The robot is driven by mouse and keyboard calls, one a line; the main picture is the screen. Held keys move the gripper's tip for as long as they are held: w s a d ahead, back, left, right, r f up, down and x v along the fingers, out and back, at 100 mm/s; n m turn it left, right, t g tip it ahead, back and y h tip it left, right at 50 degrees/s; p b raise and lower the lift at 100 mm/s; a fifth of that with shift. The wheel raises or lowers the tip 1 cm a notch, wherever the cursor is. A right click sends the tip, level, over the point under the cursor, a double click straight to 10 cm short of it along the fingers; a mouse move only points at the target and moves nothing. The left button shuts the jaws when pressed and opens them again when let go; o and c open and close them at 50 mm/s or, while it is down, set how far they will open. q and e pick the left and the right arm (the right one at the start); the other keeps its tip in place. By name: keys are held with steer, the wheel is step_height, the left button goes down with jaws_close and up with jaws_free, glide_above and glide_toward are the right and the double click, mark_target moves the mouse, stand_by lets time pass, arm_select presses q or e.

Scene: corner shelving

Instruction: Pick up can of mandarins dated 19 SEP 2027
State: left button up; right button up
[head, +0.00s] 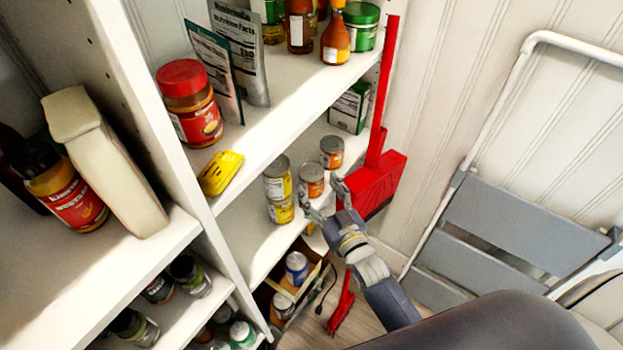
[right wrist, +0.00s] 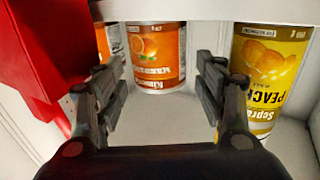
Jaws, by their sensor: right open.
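Two orange-labelled cans (head: 312,181) (head: 332,152) stand on the middle shelf, one nearer the front and one farther back. In the right wrist view one orange can with fruit pictures (right wrist: 158,55) stands upright between and beyond the fingers. Another orange can (right wrist: 112,42) is partly hidden behind the left-hand finger. No date is readable on either. My right gripper (head: 323,199) is at the shelf's front edge, open and empty, facing the cans; both fingers show in the right wrist view (right wrist: 165,92). My left gripper is not in view.
Yellow peach cans (head: 278,188) stand just left of the orange ones, one showing in the right wrist view (right wrist: 265,75). A red object (head: 376,184) stands close right of my gripper. The shelf above (head: 262,140) overhangs. A folding step ladder (head: 500,220) stands at right.

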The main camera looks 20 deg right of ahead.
mark_target(311, 175)
steer(key=w, duration=0.1)
steer(key=w+p, duration=0.1)
steer(key=w, duration=0.2)
steer(key=shift+a+r, duration=0.2)
steer(key=shift+r, duration=0.15)
steer(key=shift+w+a+f, duration=0.1)
steer(key=shift+w, duration=0.45)
steer(key=c, duration=1)
